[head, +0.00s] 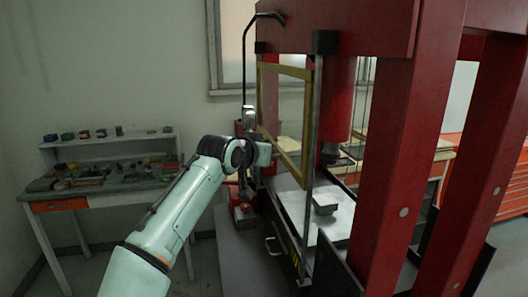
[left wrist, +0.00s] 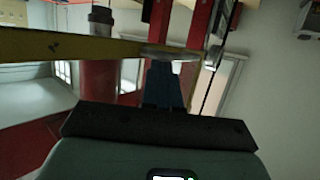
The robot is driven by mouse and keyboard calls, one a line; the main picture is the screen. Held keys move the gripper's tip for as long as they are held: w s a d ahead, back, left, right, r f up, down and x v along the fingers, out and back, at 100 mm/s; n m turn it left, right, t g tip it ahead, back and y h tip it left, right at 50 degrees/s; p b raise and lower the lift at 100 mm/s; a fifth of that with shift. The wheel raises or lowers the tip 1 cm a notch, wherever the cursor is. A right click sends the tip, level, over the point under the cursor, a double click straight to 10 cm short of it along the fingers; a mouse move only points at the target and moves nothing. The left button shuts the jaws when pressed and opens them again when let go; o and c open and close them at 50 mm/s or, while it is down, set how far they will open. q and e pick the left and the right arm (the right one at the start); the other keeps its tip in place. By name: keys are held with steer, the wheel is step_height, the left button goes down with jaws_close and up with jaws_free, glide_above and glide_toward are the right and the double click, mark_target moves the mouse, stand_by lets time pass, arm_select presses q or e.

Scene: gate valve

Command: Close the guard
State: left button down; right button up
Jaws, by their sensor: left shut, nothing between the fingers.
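The guard (head: 292,71) is a yellow-edged frame with a clear pane on the front left side of the red press. It stands at an angle beside a grey upright post (head: 314,135). I cannot tell how far it stands open. My left gripper (head: 268,152) is at the guard's lower left part, and its fingertips are partly hidden in the head view. In the left wrist view the gripper (left wrist: 168,68) is shut and empty. The guard's yellow bar (left wrist: 75,46) crosses close beyond the fingertips; I cannot tell whether they touch. My right gripper is not in view.
The red press frame (head: 390,160) has thick columns at the right. A bent black rod (head: 244,75) rises near my arm. A workbench (head: 95,190) stands at the left wall.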

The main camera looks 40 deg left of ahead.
arm_select(q)
step_height(320, 180, down, 26)
steer(key=b, duration=1.7)
steer(key=shift+s+b, duration=0.25)
steer(key=shift+b, duration=0.1)
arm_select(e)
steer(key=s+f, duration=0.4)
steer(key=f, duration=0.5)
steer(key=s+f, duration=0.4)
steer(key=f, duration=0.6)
arm_select(q)
steer(key=shift+r, duration=0.2)
